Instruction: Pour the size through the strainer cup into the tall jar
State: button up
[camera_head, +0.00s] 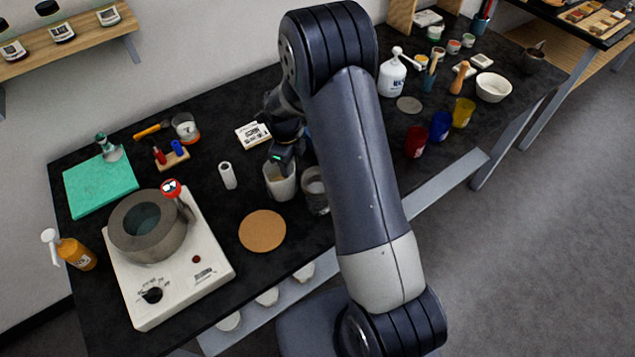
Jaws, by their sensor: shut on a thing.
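My gripper (284,157) is at the middle of the black table, with a small green light on it. It is shut on a pale, open-topped cup (281,187), gripped at its rim. The inside of the cup is mostly hidden by the gripper. A clear glass jar (317,200) stands close to its right, partly hidden by my arm. I cannot tell whether the two touch, nor which is the strainer cup or the tall jar. No size can be made out in either.
A hotplate (185,292) with a grey pot (148,240) stands at left. A cork mat (262,231) lies in front of the cup, a white cylinder (228,176) to its left. Red, blue and yellow cups (440,126) stand at right. My arm hides the table's middle.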

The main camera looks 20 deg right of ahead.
jog(key=shift+r, duration=0.1)
jog(key=s+d+r+t+y+b, duration=0.1)
jog(key=s+d+r+t+y, duration=0.2)
jog(key=r+t+y, duration=0.4)
notch_tip(320, 180, up, 3)
jog(key=shift+s+d+r+y, duration=0.15)
jog(key=shift+d+y, duration=0.4)
jog(key=shift+y, duration=0.45)
jog(key=shift+t+y+b, duration=0.3)
jog(key=shift+b, duration=0.5)
jog(key=shift+b, duration=0.65)
